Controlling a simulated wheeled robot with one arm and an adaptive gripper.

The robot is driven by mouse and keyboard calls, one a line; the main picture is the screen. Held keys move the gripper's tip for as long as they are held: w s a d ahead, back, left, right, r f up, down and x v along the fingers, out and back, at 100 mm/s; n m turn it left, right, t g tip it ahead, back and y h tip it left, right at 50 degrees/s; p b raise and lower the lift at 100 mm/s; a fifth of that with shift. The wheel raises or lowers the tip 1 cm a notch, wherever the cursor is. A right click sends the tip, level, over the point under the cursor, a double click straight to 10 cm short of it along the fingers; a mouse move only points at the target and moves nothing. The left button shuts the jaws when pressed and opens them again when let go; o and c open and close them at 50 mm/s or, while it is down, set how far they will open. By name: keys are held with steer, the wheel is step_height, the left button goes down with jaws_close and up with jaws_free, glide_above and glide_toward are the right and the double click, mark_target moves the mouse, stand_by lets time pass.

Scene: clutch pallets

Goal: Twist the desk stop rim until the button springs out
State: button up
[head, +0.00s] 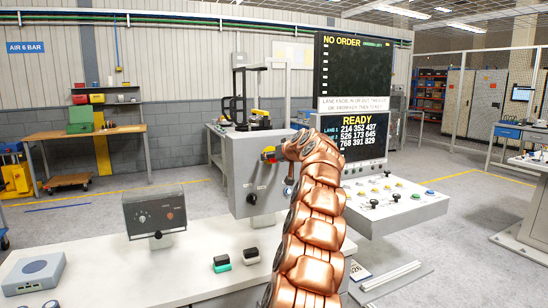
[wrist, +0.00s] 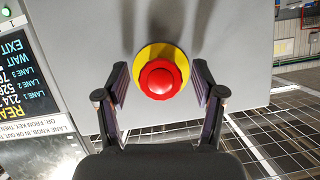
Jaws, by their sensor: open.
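The desk stop button (wrist: 160,80) shows in the wrist view as a round red cap with a ridged rim on a yellow disc (wrist: 160,55). It sits on the face of a grey box (wrist: 235,30). My gripper (wrist: 160,88) is open, with one finger on each side of the red cap and a gap on both sides. In the head view the red button (head: 268,153) shows just left of my copper-coloured arm's end, on the grey box (head: 245,180); my gripper is mostly hidden there behind the arm.
A sloped desk panel (head: 405,205) with several knobs stands right of my arm. A tall display (head: 352,100) reads "READY".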

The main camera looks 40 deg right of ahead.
steer(key=shift+w, duration=0.1)
steer(key=shift+c, duration=0.3)
steer(key=c, duration=1.1)
steer(key=shift+r, duration=0.1)
steer(key=shift+r+m+y+p, duration=0.1)
steer(key=shift+m+y+p, duration=0.5)
steer(key=shift+p, duration=0.4)
steer(key=m+t+y+p, duration=0.1)
steer(key=m, duration=0.1)
steer(key=m+t+p, duration=0.1)
steer(key=m+p, duration=0.1)
steer(key=shift+y, duration=0.4)
steer(key=shift+f, duration=0.2)
steer(key=o, duration=1.2)
steer(key=shift+c, duration=0.2)
